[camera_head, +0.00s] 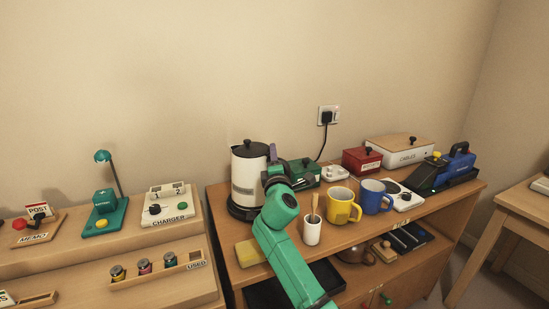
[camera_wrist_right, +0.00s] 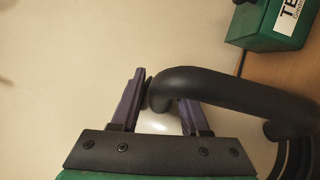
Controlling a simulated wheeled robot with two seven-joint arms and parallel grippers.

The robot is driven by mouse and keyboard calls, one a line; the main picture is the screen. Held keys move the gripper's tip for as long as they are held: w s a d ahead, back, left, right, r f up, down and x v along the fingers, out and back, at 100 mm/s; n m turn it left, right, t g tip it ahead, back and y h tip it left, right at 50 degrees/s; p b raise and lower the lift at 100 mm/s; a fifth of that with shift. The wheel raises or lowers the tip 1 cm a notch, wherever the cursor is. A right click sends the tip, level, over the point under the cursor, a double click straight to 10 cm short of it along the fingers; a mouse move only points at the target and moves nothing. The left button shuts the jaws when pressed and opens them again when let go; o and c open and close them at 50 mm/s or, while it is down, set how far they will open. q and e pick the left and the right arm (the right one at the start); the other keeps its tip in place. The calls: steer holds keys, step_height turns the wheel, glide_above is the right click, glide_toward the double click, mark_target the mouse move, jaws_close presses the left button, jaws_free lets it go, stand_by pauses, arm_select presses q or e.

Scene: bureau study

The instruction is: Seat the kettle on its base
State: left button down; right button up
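The kettle (camera_head: 245,172), white with a black lid and knob, stands upright at the left end of the wooden cabinet top. The dark round base (camera_head: 237,211) shows under it at the lower left; whether the kettle is fully seated cannot be told. My right gripper (camera_head: 273,160) is at the kettle's right side. In the right wrist view, the black curved handle (camera_wrist_right: 225,92) runs between and across the purple fingers of my right gripper (camera_wrist_right: 160,95), which look closed against it. The handle covers part of one finger. My left gripper is not in view.
Right of my arm stand a white cup (camera_head: 312,232), a yellow mug (camera_head: 340,208) and a blue mug (camera_head: 371,197). A green box (camera_head: 305,172) is close behind my gripper. A yellow block (camera_head: 250,252) lies at the front edge. The charger (camera_head: 169,207) stands left, across a gap.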

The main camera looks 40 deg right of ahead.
steer(key=v, duration=1.1)
stand_by(0.7)
